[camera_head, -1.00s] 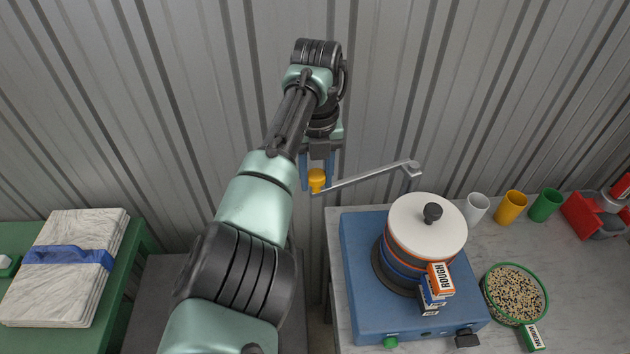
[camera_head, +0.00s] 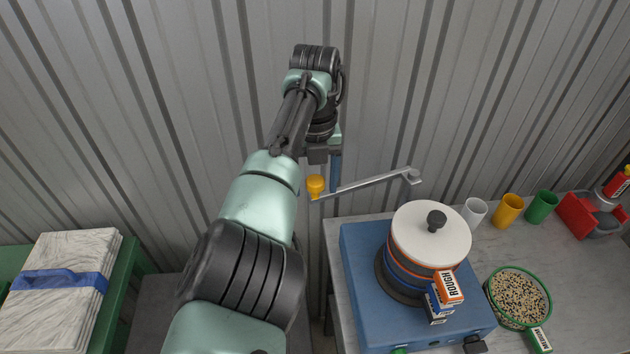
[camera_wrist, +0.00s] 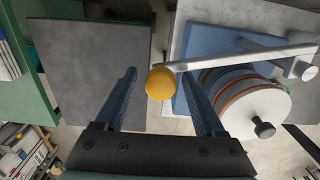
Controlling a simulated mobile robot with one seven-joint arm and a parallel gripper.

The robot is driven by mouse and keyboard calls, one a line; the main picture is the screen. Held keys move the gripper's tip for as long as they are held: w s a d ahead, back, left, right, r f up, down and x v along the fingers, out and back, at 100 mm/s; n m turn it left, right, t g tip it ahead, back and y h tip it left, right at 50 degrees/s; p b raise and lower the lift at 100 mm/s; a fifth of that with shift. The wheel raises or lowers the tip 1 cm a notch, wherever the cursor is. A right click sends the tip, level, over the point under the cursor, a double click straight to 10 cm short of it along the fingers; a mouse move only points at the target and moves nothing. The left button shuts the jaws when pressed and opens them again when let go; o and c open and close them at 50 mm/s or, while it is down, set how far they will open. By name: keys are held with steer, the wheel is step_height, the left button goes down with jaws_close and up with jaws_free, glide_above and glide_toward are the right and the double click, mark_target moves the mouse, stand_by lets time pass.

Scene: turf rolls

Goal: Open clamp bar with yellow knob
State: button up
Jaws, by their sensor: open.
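The grey clamp bar (camera_head: 367,184) with its yellow knob (camera_head: 315,184) is swung out to the left of the blue machine (camera_head: 362,285), over the table's left edge. The bar runs from the knob to a post at the machine's back. My gripper (camera_wrist: 163,80) is open, and in the wrist view the yellow knob (camera_wrist: 160,83) shows between its two blue fingers, near the fingertips. I cannot tell whether a finger touches it. In the head view a blue finger stands right of the knob. A drum with a white lid and black knob (camera_head: 431,235) sits on the machine.
White, yellow and green cups (camera_head: 508,210) and a green-rimmed bowl of pellets (camera_head: 517,296) stand on the right. Strapped pale slabs (camera_head: 58,285) lie on a green table at left. The corrugated wall is close behind.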

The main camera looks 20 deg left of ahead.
step_height(320, 180, up, 13)
steer(key=b, duration=0.2)
stand_by(0.5)
stand_by(0.3)
